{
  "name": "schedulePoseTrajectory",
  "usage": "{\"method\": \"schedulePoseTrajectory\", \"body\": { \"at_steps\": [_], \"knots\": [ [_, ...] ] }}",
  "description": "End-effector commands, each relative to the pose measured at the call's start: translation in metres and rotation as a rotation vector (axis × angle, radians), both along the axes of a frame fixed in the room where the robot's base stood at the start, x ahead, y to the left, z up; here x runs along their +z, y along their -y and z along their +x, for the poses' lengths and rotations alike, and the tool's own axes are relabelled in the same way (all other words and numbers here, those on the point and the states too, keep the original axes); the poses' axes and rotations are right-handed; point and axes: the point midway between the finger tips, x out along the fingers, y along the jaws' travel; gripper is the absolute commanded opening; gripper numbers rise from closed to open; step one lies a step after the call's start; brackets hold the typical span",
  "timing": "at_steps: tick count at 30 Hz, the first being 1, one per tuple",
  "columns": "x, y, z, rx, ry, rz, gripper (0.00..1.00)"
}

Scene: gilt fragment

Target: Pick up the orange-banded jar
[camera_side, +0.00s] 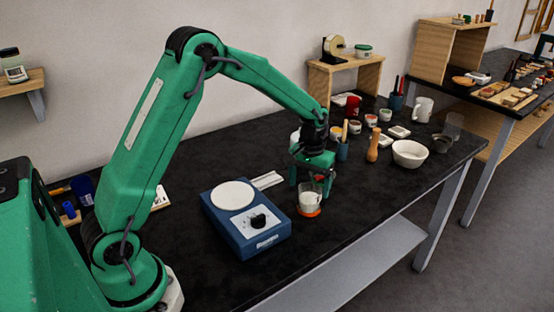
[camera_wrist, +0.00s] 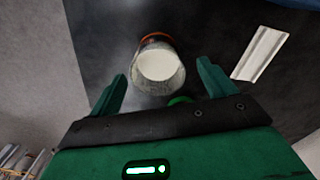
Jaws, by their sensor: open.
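The orange-banded jar (camera_side: 310,198) stands upright on the black table, to the right of the blue stirrer. It is clear glass with a white top or contents and an orange band near its base. In the wrist view the jar (camera_wrist: 159,68) shows from above, ahead of and between the fingers. My gripper (camera_side: 312,184) is open, pointing down, with its fingers at about the jar's upper part in the side view. In the wrist view my gripper (camera_wrist: 160,85) has a finger on each side, apart from the jar. I cannot tell how deep the fingers reach.
A blue stirrer with a round white plate (camera_side: 232,195) stands to the left. A white strip (camera_side: 266,180) lies behind it. A wooden pestle (camera_side: 373,143), a white bowl (camera_side: 410,153) and several small jars stand at the back right. The table's front edge is near the jar.

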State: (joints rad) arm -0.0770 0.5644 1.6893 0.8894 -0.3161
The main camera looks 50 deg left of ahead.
Motion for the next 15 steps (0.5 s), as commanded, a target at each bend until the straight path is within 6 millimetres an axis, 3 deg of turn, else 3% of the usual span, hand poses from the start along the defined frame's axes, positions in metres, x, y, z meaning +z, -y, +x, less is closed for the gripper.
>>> {"method": "schedulePoseTrajectory", "body": {
  "at_steps": [10, 15],
  "knots": [
    [-0.009, 0.000, 0.000, -0.001, 0.001, 0.000, 0.83],
    [-0.023, 0.002, 0.001, -0.001, -0.001, 0.000, 0.83]
  ]
}}
